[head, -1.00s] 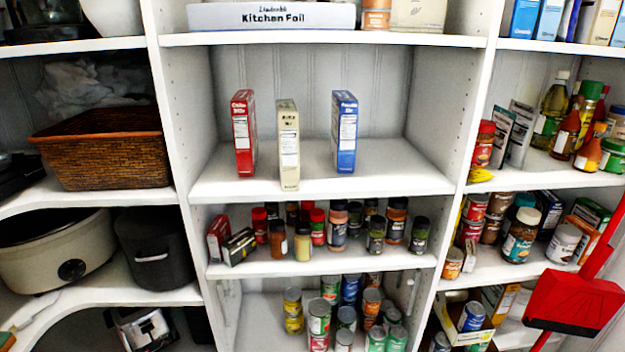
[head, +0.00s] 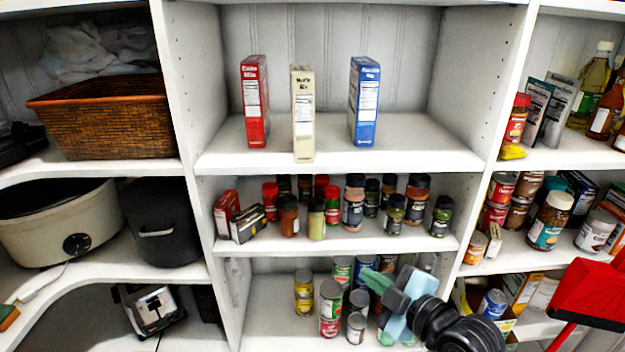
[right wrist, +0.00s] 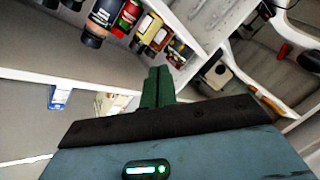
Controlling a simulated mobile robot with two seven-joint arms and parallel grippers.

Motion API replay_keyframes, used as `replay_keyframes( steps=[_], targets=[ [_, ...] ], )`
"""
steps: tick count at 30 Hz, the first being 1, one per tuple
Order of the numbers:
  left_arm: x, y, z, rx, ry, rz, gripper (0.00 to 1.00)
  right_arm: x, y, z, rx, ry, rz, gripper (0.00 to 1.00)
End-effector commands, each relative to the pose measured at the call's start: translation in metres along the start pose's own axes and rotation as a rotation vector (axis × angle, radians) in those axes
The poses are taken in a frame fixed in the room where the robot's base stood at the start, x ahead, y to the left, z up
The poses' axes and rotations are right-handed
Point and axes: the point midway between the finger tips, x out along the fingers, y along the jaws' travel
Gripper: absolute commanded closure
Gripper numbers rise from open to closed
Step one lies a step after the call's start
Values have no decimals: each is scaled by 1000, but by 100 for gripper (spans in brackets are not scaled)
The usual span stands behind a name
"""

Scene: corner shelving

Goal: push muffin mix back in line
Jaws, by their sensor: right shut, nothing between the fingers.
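The cream muffin mix box (head: 303,112) stands upright on the middle shelf (head: 400,158). Its base is at the shelf's front edge, farther forward than the red box (head: 255,100) on its left and the blue box (head: 364,100) on its right. My right gripper (head: 372,281) is low at the bottom right, in front of the lower can shelf and well below the muffin mix. Its green fingers also show in the right wrist view (right wrist: 158,88), shut together and empty. My left gripper is not in view.
Spice jars (head: 353,203) fill the shelf below, and cans (head: 330,308) stand on the lowest shelf by my right arm. Upright panels flank the bay. A red dustpan (head: 590,292) hangs at the right. There is free room around the three boxes.

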Motion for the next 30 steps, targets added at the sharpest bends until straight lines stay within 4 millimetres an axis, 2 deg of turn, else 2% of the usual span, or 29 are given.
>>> replay_keyframes(
  steps=[1, 6, 9, 12, 17, 23, 26, 30],
  targets=[
    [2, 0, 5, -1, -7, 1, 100, 6, 22, -15, -82, 39, 14, 100],
    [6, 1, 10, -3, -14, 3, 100, 12, 78, -68, -353, 151, 46, 100],
    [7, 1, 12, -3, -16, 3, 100, 10, 103, -96, -492, 200, 67, 100],
    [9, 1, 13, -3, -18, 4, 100, 7, 119, -116, -596, 236, 83, 100],
    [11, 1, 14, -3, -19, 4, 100, 3, 132, -133, -685, 263, 98, 100],
    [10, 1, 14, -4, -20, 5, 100, 2, 134, -136, -699, 268, 99, 100],
    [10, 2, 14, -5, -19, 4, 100, 6, 135, -137, -697, 268, 101, 100],
    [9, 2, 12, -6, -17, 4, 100, 21, 136, -142, -694, 269, 101, 100]
  ],
)
